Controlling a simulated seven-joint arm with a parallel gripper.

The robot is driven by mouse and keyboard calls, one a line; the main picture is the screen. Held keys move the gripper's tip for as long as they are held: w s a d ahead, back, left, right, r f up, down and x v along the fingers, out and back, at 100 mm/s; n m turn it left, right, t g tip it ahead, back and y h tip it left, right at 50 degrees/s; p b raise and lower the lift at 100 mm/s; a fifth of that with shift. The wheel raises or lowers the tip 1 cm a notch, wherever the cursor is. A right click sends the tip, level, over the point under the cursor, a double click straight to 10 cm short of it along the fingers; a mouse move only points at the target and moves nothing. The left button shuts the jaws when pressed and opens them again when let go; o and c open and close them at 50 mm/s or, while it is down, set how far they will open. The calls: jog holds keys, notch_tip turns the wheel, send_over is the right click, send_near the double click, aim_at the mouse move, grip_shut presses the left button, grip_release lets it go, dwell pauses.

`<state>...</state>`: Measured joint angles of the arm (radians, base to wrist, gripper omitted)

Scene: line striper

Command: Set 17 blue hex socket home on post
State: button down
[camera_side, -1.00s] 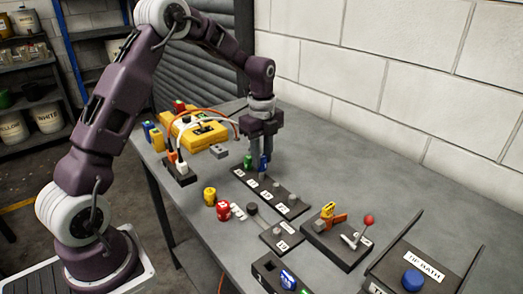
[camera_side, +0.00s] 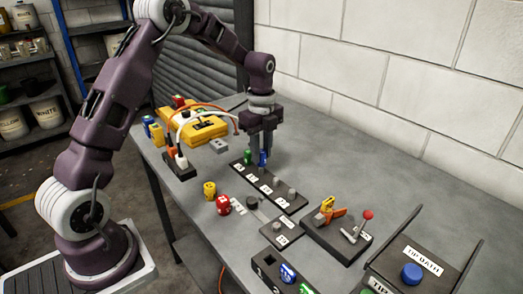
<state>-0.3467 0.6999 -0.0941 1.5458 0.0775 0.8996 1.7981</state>
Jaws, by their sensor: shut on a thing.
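A blue socket (camera_side: 262,159) is between the fingers of my gripper (camera_side: 261,152), which is shut on it. It is upright over the second spot from the far end of the dark post board (camera_side: 272,190). It looks at or very near the post, but the fingers hide part of it, and I cannot tell whether it is fully seated. A green socket (camera_side: 248,157) stands on the far-end spot, close beside my gripper. Grey posts (camera_side: 291,194) show toward the near end of the board. The number on the blue socket is not readable.
A yellow socket (camera_side: 209,191) and a red one (camera_side: 223,205) stand left of the board. A yellow case (camera_side: 203,127) with cables lies behind. A red-knobbed lever fixture (camera_side: 340,240), a dark rack (camera_side: 275,272) and the dip bath (camera_side: 415,265) are nearer. The table is clear to the right.

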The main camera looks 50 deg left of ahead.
jog(key=shift+f, duration=1.6)
dwell(0.6)
jog(key=c, duration=1.1)
grip_release()
jog(key=shift+o, duration=0.4)
jog(key=shift+o, duration=1.4)
jog(key=shift+r, duration=3.5)
